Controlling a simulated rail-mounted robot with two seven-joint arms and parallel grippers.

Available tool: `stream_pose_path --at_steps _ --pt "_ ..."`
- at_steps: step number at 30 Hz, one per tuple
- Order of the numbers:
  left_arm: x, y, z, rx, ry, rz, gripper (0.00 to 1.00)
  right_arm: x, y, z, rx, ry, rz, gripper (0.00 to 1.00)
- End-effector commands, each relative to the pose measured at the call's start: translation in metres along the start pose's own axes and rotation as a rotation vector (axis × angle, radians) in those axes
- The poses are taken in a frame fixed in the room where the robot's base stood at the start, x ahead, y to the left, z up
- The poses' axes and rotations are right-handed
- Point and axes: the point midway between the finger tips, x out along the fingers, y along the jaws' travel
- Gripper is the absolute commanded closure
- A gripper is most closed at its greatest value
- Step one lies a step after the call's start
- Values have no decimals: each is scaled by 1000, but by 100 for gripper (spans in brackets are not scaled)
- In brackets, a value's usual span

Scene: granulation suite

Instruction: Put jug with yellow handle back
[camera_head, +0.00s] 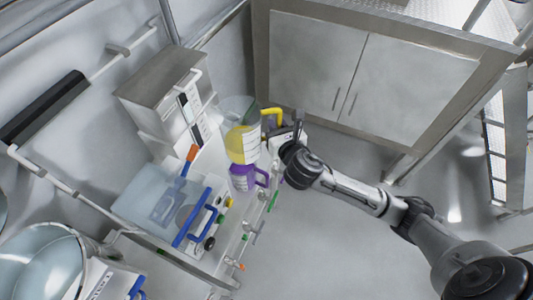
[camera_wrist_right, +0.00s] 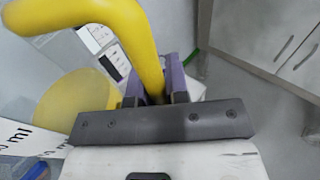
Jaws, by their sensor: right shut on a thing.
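The jug with the yellow handle (camera_head: 240,112) is clear, with yellow at its lower part and a white label. It stands or is held upright at the bench's far end; whether its base touches the bench is hidden. My right gripper (camera_head: 283,124) is shut on its yellow handle (camera_head: 271,112). In the right wrist view the handle (camera_wrist_right: 143,45) passes between the purple-grey fingers (camera_wrist_right: 157,88), with the jug's yellow part (camera_wrist_right: 75,105) to the left. My left gripper is not in view.
A purple jug (camera_head: 243,178) is right below the yellow-handled one in the picture. A clear tub (camera_head: 150,197), blue-handled items (camera_head: 201,220) and a steel instrument (camera_head: 165,90) crowd the bench. A steel cabinet (camera_head: 345,75) stands behind. Open floor (camera_head: 320,235) lies to the right.

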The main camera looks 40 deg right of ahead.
Motion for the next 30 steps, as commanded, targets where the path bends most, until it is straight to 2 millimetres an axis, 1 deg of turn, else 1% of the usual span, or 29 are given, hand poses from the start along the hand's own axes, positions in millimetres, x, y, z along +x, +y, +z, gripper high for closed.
stream_pose_path --at_steps 1,3,5,6,9,12,16,18,20,23,26,30 --pt "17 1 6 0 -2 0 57 14 -22 -28 2 1 -43 100" --pt "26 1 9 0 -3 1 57 28 -49 -50 8 -2 -95 100" --pt "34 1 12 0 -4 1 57 39 -72 -68 11 -4 -136 100" --pt "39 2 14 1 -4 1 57 45 -87 -78 12 -8 -161 100" --pt "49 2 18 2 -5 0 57 56 -121 -102 15 -13 -214 100" --pt "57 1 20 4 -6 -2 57 64 -150 -120 16 -17 -255 100" --pt "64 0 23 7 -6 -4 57 69 -176 -136 17 -22 -289 100" --pt "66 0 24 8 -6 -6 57 71 -185 -141 17 -23 -302 100" --pt "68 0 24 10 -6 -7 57 73 -190 -145 18 -23 -309 100" --pt "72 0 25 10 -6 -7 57 80 -188 -153 20 -25 -315 100" --pt "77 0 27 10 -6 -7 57 92 -175 -163 22 -24 -315 100" --pt "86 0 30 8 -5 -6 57 112 -153 -179 21 -25 -316 100"
